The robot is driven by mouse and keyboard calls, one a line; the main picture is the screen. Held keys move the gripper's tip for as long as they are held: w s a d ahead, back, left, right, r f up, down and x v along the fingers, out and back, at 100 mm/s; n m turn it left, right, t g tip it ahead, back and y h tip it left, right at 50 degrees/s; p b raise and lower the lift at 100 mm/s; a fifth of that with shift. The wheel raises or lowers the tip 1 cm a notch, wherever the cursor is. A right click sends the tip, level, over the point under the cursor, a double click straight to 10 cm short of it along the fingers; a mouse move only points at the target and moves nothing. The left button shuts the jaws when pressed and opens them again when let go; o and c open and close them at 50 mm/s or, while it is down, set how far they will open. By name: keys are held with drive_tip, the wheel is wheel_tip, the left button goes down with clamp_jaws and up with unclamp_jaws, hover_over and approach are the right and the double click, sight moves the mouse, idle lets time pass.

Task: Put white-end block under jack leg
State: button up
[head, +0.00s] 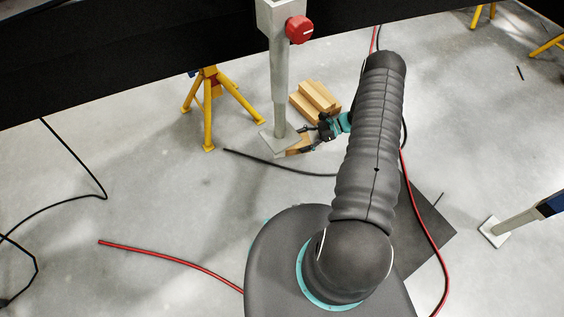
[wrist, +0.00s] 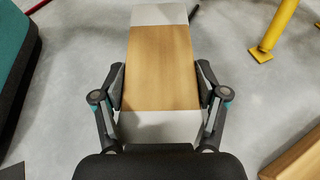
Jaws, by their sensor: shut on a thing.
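The block, wood in the middle with pale white ends, is held between the fingers of my gripper (wrist: 161,88). In the wrist view the block (wrist: 162,55) points away from me, with one white end near and one far. In the head view my gripper (head: 311,144) is low at the right of the jack leg (head: 280,90). Part of the block (head: 293,152) shows beside the front right edge of the jack leg's square foot plate (head: 272,140). I cannot tell whether any of it lies under the plate. The jack leg is not seen in the wrist view.
A stack of plain wooden blocks (head: 316,97) lies just behind my gripper. A yellow stand (head: 209,103) is left of the jack leg. A black cable (head: 265,161) and red hoses (head: 170,252) cross the floor. The black chassis beam (head: 120,55) hangs above. Floor at the left is mostly clear.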

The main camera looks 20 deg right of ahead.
drive_tip(key=s+a+f, duration=0.1)
drive_tip(key=a, duration=0.1)
drive_tip(key=s+a+f, duration=0.1)
drive_tip(key=a+f, duration=0.1)
drive_tip(key=a, duration=0.1)
drive_tip(key=s+a+f, duration=0.1)
drive_tip(key=a+f, duration=0.1)
drive_tip(key=shift+s+a+f+p, duration=0.15)
drive_tip(key=shift+a+p, duration=0.2)
drive_tip(key=shift+a, duration=0.05)
drive_tip(key=shift+f, duration=1.95)
drive_tip(key=shift+f+b, duration=0.2)
drive_tip(key=shift+b, duration=0.15)
drive_tip(key=o, duration=1.4)
drive_tip(key=shift+r, duration=0.1)
drive_tip(key=shift+r+p, duration=0.15)
drive_tip(key=shift+p, duration=0.15)
drive_tip(key=b+v, duration=0.1)
drive_tip(key=v, duration=1.1)
